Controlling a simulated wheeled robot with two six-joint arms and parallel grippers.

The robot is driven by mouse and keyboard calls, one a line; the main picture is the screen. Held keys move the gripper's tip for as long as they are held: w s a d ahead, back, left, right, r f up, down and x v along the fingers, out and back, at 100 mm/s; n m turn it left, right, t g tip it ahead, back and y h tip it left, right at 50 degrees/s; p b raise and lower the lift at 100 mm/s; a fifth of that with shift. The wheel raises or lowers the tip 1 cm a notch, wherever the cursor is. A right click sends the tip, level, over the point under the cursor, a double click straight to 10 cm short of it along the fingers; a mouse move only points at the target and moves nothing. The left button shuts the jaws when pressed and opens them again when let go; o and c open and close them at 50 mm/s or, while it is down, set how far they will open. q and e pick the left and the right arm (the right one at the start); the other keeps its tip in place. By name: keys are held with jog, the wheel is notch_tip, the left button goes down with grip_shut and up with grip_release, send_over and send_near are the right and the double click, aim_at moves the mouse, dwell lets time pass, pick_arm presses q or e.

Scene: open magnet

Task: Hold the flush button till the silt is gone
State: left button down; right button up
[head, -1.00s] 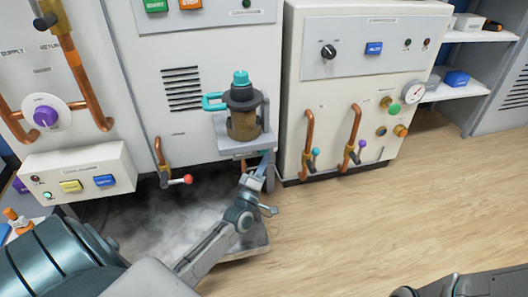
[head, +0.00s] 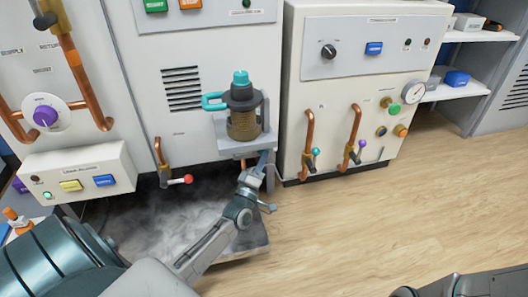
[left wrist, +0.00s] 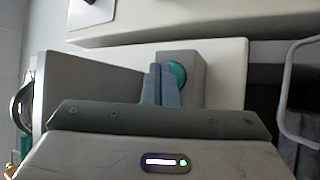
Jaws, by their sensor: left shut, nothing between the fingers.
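The strainer has a dark cap, a teal knob and a brownish see-through bowl (head: 243,125), in which a ridged mesh shows. It stands on a grey bracket (head: 238,148) on the cabinet front. My left gripper (head: 264,158) is shut and empty, reaching up to the bracket's underside. In the left wrist view its closed fingers (left wrist: 163,84) point at a round teal button (left wrist: 178,74) on a grey block and partly cover it. They look to be at the button; how far it is pressed I cannot tell. The right gripper is not in view; a dark part of me shows at lower right.
A red-tipped valve lever (head: 181,180) is left of my arm. Pale mist lies over a dark tray (head: 255,240) on the floor below. A second cabinet (head: 365,95) with copper pipes stands to the right. The wooden floor at right is clear.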

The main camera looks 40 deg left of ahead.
pick_arm(q)
jog(key=shift+w+a, duration=0.25)
jog(key=shift+a, duration=0.1)
dwell(0.3)
dwell(4.1)
jog(key=shift+s+d+p, duration=0.3)
jog(key=shift+s+d, duration=0.3)
jog(key=shift+d, duration=0.15)
jog(key=s+d+p, duration=0.1)
jog(key=s+d, duration=0.2)
jog(key=shift+s+d, duration=0.15)
jog(key=shift+d, duration=0.25)
dwell(0.5)
